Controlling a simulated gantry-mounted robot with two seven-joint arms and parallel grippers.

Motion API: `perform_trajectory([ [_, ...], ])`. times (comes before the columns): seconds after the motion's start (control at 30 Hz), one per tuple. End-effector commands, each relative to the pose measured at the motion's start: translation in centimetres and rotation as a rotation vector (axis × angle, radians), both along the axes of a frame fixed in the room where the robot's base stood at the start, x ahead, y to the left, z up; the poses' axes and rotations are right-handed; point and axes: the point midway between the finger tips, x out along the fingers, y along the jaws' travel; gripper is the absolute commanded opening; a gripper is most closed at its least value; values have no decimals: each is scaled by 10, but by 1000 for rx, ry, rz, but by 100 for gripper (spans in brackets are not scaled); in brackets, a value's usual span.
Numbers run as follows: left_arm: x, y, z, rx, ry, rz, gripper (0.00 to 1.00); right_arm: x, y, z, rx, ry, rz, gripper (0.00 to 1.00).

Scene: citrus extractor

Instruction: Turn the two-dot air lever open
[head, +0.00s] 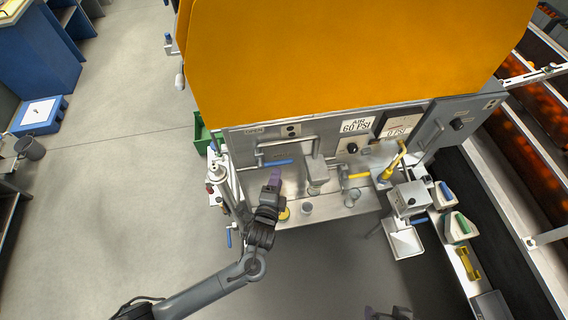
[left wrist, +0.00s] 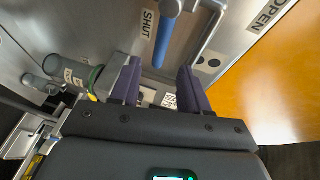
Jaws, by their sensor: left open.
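The two-dot air lever has a blue handle (head: 278,163) that lies roughly level on the panel front, below the two-dot plate (head: 291,130). In the left wrist view the blue handle (left wrist: 163,43) runs between a SHUT label (left wrist: 147,23) and an OPEN label (left wrist: 262,16), nearer SHUT. The two-dot plate (left wrist: 208,62) shows there too. My left gripper (head: 275,176) is open, its purple fingers just below the handle. In the left wrist view the left gripper (left wrist: 159,68) has the handle's end in line with its gap; contact cannot be told.
A yellow-handled lever (head: 357,176) and an upright yellow handle (head: 392,168) are to the right. A grey pipe (head: 290,141) runs above the blue handle. A hose fitting (left wrist: 68,70) is close to the left finger. A dark part of mine (head: 388,313) shows at the bottom edge.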

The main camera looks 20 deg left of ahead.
Motion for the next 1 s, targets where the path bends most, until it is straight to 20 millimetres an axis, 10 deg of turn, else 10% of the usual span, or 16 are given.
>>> perform_trajectory([
  [0.5, 71, 11, -13, -1, 0, 0, 45, -1, -5, -4, -17, 2, 8, 84],
  [1.0, 78, 12, -15, -1, 1, 0, 38, -1, -3, -5, -9, 4, 2, 84],
])
